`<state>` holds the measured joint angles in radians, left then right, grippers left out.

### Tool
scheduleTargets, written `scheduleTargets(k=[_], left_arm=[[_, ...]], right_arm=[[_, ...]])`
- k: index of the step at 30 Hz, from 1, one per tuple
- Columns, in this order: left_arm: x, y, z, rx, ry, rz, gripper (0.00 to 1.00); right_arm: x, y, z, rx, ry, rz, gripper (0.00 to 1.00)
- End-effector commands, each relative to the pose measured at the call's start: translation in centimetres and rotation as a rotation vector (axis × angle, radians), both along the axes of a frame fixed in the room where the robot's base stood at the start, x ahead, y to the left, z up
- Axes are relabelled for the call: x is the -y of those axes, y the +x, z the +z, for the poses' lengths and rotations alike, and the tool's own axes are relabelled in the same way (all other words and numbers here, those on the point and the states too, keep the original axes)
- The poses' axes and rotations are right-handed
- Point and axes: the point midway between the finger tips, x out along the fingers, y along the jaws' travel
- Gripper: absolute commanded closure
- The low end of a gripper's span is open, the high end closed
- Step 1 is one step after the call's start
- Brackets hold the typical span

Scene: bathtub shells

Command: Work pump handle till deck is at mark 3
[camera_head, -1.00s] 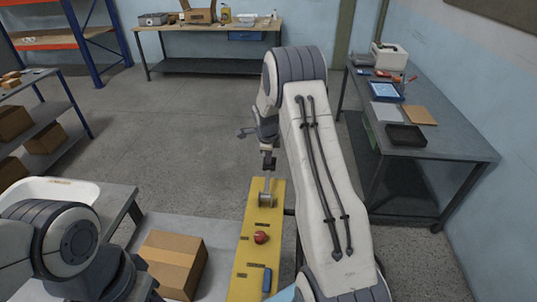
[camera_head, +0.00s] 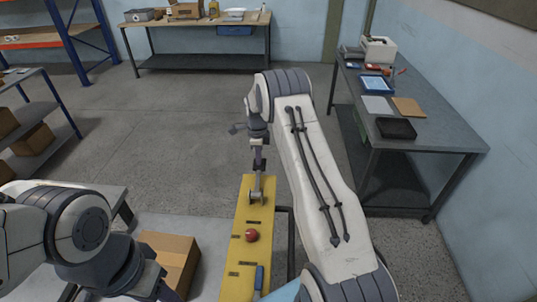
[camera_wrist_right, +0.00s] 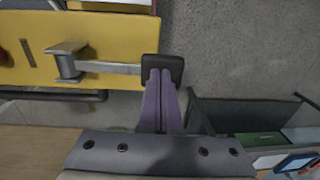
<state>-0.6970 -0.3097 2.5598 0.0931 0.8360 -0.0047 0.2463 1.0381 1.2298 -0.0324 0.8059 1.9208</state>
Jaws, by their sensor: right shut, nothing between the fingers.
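A yellow panel (camera_head: 240,262) stands in front of me, with dark slots, a red knob (camera_head: 252,236) and a blue grip (camera_head: 260,277). A grey pump handle (camera_head: 257,187) is mounted at its far end; in the right wrist view its metal bar (camera_wrist_right: 110,67) ends in a black grip (camera_wrist_right: 175,66). My right gripper (camera_head: 259,162) is at that end, fingers (camera_wrist_right: 160,78) shut with nothing between them, against or just over the black grip; I cannot tell if they touch. No deck or numbered mark is readable. My left arm shows at the lower left; its fingers do not.
A cardboard box (camera_head: 172,257) sits left of the panel. A workbench (camera_head: 425,136) with trays runs along the right wall. Open floor lies beyond the panel.

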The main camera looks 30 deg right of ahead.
Motion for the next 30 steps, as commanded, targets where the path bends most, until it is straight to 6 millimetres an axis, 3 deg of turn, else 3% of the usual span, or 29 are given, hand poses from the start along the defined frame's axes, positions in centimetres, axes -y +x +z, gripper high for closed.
scheduleTargets(k=[2, 12, 30], left_arm=[[0.0, 0.0, -0.8, 0.0, 0.0, 0.001, 0.5], [0.0, 0.0, -3.3, -0.001, 0.0, 0.006, 0.5], [0.0, 0.0, -3.9, -0.001, 0.0, 0.007, 0.5]], right_arm=[[-0.1, 0.2, -1.3, -0.042, 0.029, 0.003, 1.0], [0.2, 0.0, -3.6, -0.039, 0.025, 0.003, 1.0], [0.2, -0.2, -4.6, -0.044, 0.026, 0.003, 1.0]])
